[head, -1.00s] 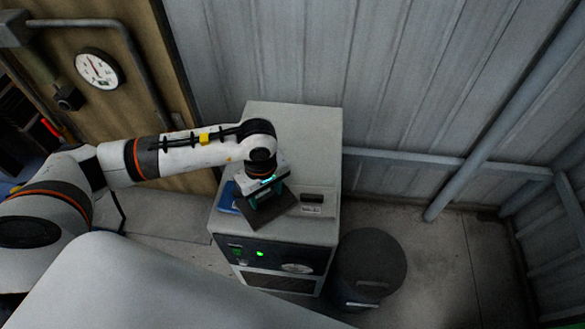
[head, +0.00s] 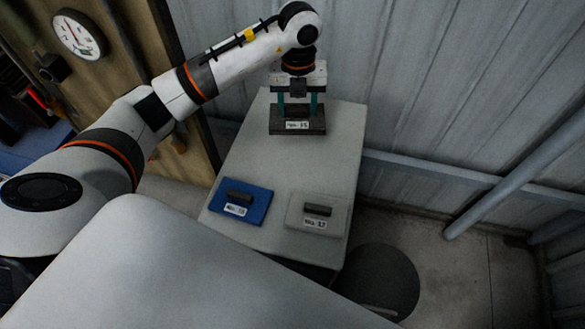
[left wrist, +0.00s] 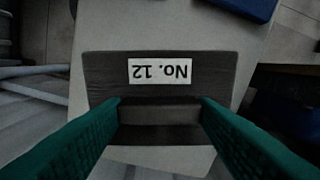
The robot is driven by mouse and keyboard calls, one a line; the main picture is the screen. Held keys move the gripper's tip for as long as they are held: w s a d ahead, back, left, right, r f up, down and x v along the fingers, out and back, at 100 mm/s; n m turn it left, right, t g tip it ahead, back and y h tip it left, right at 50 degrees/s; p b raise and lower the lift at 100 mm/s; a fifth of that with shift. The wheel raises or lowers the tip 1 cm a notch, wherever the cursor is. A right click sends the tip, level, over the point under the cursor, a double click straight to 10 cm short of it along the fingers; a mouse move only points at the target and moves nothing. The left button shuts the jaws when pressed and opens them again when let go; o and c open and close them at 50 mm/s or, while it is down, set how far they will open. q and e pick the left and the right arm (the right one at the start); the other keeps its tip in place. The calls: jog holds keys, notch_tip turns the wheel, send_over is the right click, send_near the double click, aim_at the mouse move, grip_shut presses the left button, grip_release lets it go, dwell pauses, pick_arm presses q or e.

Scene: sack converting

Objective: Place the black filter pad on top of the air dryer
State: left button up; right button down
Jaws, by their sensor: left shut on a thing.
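The black filter pad (head: 297,127) is a dark slab with a raised handle and a white label. The label reads "No. 12", upside down, in the left wrist view (left wrist: 160,71). My left gripper (head: 298,112) is shut on the pad's handle, one green finger on each side. The pad looks level over the far end of the air dryer's pale grey top (head: 270,165). I cannot tell whether its underside touches the surface. The pad hides the top beneath it. My right gripper is not in view.
A blue pad (head: 255,207) and a white-grey pad (head: 300,218), each with a dark handle and label, lie on the dryer's near end. The middle of the top is clear. A corrugated wall (head: 420,80) stands behind; a dark round bin (head: 385,280) stands at the right.

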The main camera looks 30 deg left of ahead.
pick_arm(q)
jog(key=shift+w+n, duration=0.3)
jog(key=shift+n, duration=0.4)
send_over(297, 145)
notch_tip(297, 145, down, 10)
jog(key=shift+r, duration=0.25)
jog(key=shift+f, duration=0.1)
jog(key=shift+f, duration=0.1)
jog(key=o, duration=0.9)
jog(key=shift+o, duration=0.2)
